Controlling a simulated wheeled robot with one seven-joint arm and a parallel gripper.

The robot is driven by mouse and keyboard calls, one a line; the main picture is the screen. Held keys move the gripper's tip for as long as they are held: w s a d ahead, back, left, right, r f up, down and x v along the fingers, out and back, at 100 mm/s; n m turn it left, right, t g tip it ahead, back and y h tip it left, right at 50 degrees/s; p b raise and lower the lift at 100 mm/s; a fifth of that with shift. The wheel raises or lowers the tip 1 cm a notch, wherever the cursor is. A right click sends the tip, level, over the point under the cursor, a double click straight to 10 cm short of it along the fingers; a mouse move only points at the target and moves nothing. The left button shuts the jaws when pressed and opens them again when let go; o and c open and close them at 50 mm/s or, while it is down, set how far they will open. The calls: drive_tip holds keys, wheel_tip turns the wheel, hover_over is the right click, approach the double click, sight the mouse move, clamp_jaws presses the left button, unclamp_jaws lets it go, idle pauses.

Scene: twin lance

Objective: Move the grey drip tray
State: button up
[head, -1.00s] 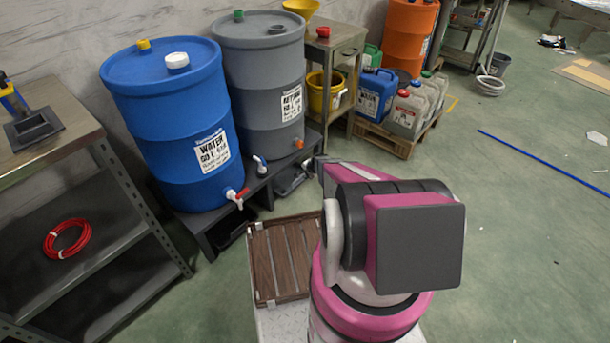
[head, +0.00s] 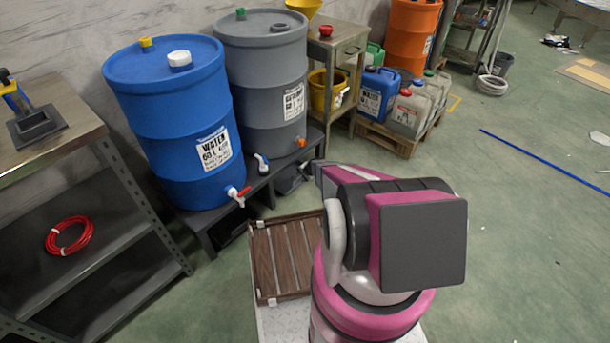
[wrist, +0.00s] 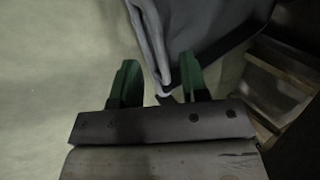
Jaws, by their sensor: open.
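In the wrist view, a grey thin-walled piece (wrist: 213,28), likely the same tray, reaches down to a corner between my fingers. My gripper (wrist: 157,82) is open, its green fingertips on either side of that corner. I cannot tell whether either finger touches it. My arm hides the gripper's fingers in the head view.
The blue drum (head: 178,125) and grey drum (head: 262,85) stand on the dark low stand (head: 207,232). A slatted brown wooden tray (head: 283,258) lies nearer me. A metal shelf unit (head: 100,190) is at left. Jerrycans stand on a pallet (head: 398,145) behind. Floor at right is mostly clear.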

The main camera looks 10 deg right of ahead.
sight(299, 178)
drive_tip(key=x, duration=0.4)
drive_tip(key=shift+w+a+f, duration=0.1)
drive_tip(key=shift+f, duration=0.2)
clamp_jaws()
